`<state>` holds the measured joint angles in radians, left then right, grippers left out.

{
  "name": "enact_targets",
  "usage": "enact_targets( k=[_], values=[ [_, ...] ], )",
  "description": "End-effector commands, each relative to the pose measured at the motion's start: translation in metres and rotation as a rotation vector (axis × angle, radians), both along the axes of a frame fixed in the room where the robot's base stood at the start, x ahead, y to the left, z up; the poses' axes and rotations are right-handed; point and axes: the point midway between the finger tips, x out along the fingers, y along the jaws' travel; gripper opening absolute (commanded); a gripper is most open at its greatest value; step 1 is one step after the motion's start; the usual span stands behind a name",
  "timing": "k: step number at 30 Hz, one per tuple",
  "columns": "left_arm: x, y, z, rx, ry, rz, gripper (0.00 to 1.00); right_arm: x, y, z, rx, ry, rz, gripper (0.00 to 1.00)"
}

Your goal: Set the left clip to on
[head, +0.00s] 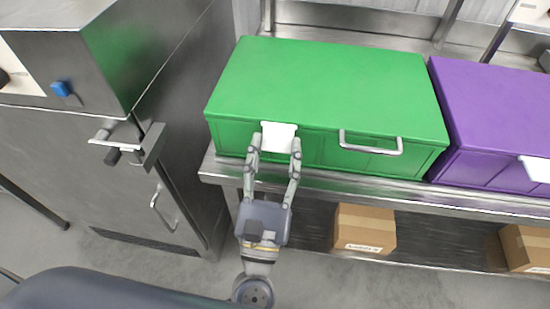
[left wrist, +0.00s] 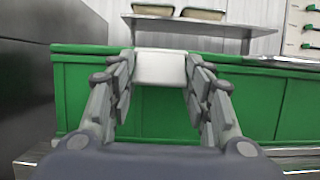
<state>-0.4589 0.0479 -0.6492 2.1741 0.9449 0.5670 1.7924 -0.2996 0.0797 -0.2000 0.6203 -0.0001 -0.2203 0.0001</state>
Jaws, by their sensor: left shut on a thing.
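The left clip (head: 278,136) is a white latch on the front of the green box (head: 322,84), left of the box's metal handle (head: 370,146). My left gripper (head: 274,146) reaches up from below and is shut on the clip, one finger at each side. In the left wrist view the white clip (left wrist: 160,67) sits between the fingertips (left wrist: 160,72), against the green front (left wrist: 260,100). My right gripper is not in view.
A purple box (head: 500,115) with its own white clip (head: 536,168) stands to the right on the same metal table (head: 330,181). A steel cabinet (head: 180,110) stands close on the left. Cardboard boxes (head: 364,229) sit on the lower shelf.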

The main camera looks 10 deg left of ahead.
Motion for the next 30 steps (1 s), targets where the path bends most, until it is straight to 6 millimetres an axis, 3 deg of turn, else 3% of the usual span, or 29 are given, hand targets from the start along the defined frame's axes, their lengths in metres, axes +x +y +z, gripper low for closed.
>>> enact_targets(
  k=[8, 9, 12, 23, 30],
  values=[
    [0.0, 0.0, 0.001, -0.002, -0.002, -0.001, 0.22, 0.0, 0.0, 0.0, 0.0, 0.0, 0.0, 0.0],
    [0.0, 0.0, 0.001, -0.002, -0.002, -0.001, 0.51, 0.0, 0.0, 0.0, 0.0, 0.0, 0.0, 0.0],
    [0.0, 0.0, 0.001, -0.002, -0.001, -0.001, 0.67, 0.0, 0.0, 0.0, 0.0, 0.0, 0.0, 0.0],
    [-0.002, 0.0, -0.001, -0.001, 0.0, 0.0, 0.67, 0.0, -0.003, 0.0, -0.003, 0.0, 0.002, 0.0],
    [-0.035, -0.001, -0.015, 0.003, 0.005, -0.005, 0.67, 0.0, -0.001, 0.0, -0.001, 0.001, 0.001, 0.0]
  ],
)
